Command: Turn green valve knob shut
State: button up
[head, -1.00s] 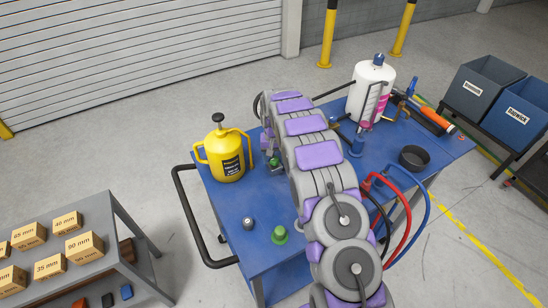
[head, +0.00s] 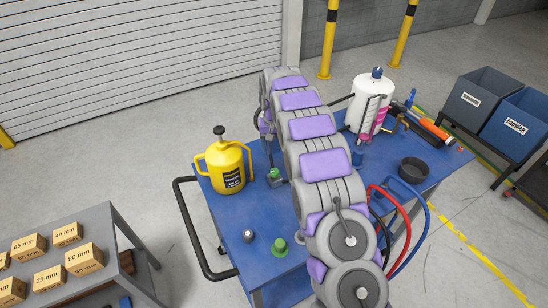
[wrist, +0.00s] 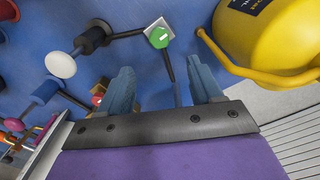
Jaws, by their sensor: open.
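The green valve knob (wrist: 160,37) is an octagonal knob with a white mark, on a square metal plate in the wrist view. It also shows small in the head view (head: 274,173), just left of my arm and right of the yellow can. My gripper (wrist: 164,78) is open, with its two blue-grey fingers apart and nothing between them. The knob lies beyond the fingertips, roughly in line with the gap between them, and no finger appears to touch it.
The yellow can (head: 226,167) stands close beside the knob; its handle (wrist: 250,70) comes near the right finger. Dark pipes lead left from the valve to a white-faced knob (wrist: 61,65). A green piece (head: 279,247) and a white bottle (head: 371,100) are on the blue table (head: 230,215).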

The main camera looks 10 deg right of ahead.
notch_tip(320, 180, up, 5)
jog(key=shift+f, duration=0.1)
dwell(0.6)
jog(key=s+r+g+b, duration=0.1)
jog(key=s+r, duration=0.4)
jog(key=s, duration=0.8)
jog(key=s+r+b, duration=0.1)
jog(key=s+r, duration=0.4)
jog(key=s, duration=0.8)
jog(key=s+f+n+b, duration=0.1)
jog(key=s+f, duration=0.1)
jog(key=s, duration=1.1)
jog(key=s+f+b, duration=0.1)
jog(key=s+f, duration=0.2)
jog(key=s, duration=1)
jog(key=shift+s+n+g, duration=0.35)
jog(key=shift+n+g, duration=0.05)
